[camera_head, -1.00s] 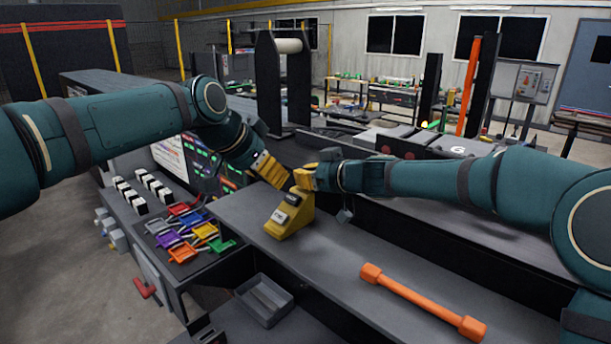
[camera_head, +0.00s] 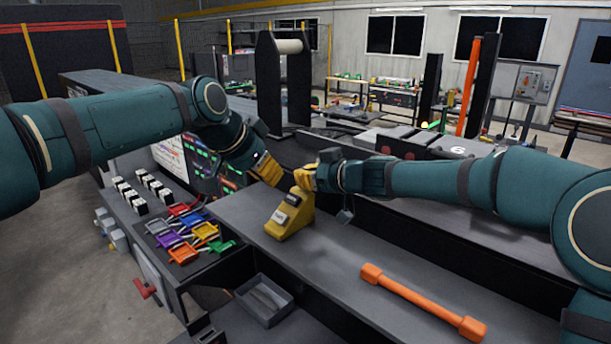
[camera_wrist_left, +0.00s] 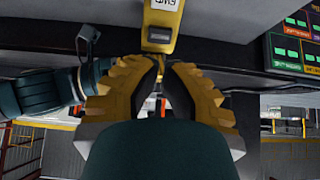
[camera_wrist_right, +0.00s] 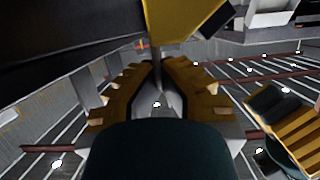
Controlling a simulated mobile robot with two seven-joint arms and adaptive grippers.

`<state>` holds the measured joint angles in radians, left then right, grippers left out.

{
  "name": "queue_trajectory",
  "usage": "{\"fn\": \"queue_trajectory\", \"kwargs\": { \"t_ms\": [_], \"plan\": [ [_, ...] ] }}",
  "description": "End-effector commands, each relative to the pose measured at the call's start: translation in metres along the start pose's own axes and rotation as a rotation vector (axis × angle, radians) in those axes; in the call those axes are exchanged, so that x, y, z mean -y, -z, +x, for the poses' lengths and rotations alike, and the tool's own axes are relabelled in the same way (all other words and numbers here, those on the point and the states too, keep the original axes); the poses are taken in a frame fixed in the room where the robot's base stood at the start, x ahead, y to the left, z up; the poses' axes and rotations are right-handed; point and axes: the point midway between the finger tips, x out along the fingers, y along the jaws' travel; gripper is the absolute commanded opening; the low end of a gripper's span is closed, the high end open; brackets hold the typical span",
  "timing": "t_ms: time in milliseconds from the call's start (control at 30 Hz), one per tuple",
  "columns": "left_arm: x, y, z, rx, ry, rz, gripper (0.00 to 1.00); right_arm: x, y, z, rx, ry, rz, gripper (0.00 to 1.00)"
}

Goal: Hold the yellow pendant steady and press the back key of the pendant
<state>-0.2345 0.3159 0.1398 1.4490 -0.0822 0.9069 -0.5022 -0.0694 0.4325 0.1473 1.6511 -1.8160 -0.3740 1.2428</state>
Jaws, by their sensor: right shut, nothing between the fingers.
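The yellow pendant (camera_head: 296,226) stands on the grey bench top, with two keys on its sloped face, one dark (camera_head: 292,200) and one pale (camera_head: 279,217). In the left wrist view the pendant (camera_wrist_left: 155,47) is at the top edge, just beyond the fingertips; one key reads upside down. My left gripper (camera_head: 279,180) is behind and left of the pendant, apart from it; its fingertips are close together. My right gripper (camera_head: 303,184) is shut and empty at the pendant's top; touching cannot be told. In the right wrist view the pendant (camera_wrist_right: 185,18) is above the fingertips.
An orange bar (camera_head: 425,303) with thick ends lies on the bench to the right. Several coloured trays (camera_head: 190,235) and a grey bin (camera_head: 265,300) are left and in front. The bench (camera_head: 335,260) is clear between pendant and bar.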

Motion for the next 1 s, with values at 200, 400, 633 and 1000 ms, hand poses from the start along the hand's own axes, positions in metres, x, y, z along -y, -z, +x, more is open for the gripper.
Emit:
{"fn": "queue_trajectory", "kwargs": {
  "t_ms": [200,400,633,1000],
  "plan": [
    [0.000,0.000,0.000,0.000,0.000,0.000,0.00,0.000,-0.005,0.001,0.007,0.000,0.002,0.00],
    [0.000,0.000,0.000,0.000,0.000,0.000,0.00,0.000,-0.005,0.001,0.008,0.000,0.003,0.00],
    [-0.002,0.000,0.000,-0.012,-0.012,-0.035,0.00,0.000,-0.005,0.001,0.008,0.001,0.003,0.00],
    [-0.027,0.018,-0.004,-0.213,-0.261,-0.787,0.00,0.000,-0.006,0.001,0.009,0.001,0.003,0.00]
  ]
}}
